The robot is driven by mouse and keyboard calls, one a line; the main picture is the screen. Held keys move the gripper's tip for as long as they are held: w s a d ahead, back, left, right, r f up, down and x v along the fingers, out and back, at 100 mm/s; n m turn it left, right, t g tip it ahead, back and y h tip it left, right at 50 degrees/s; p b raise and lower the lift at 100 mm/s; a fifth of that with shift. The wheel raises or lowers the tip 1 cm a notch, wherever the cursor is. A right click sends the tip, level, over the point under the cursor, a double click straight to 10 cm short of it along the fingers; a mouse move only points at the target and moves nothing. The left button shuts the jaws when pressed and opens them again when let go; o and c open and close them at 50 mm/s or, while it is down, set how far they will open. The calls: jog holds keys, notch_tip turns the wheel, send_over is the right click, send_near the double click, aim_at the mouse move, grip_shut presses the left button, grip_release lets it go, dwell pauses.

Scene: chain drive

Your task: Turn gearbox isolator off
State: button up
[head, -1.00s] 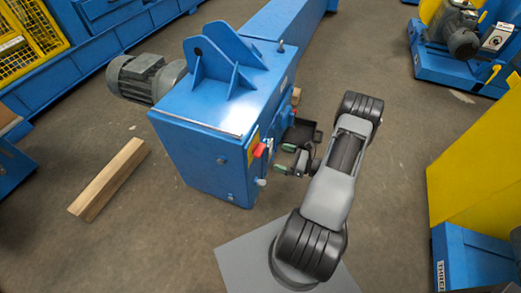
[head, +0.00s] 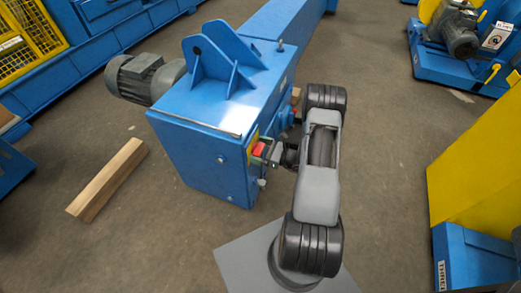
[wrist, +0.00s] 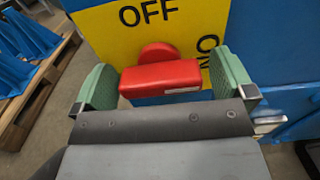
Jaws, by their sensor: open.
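The gearbox isolator is a red rotary handle (wrist: 160,78) on a yellow plate (wrist: 113,35) marked OFF at the top and ON at the right. In the wrist view the handle's bar lies level across the plate. My gripper (wrist: 162,85) is open, with one green finger pad on each side of the handle and visible space at both ends. In the head view the red handle (head: 258,149) shows on the side of the blue gearbox housing (head: 200,150), with my gripper (head: 268,152) right at it. Contact cannot be told.
A grey motor (head: 137,77) sticks out from the housing's left side. A wooden beam (head: 107,178) lies on the floor at left. A yellow guard (head: 480,160) stands at right. In the wrist view a silver latch-like part (wrist: 268,124) sits near the right finger.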

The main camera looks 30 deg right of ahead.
jog(key=shift+c, duration=0.5)
jog(key=c, duration=0.7)
jog(key=shift+d, duration=0.1)
jog(key=shift+c, duration=0.4)
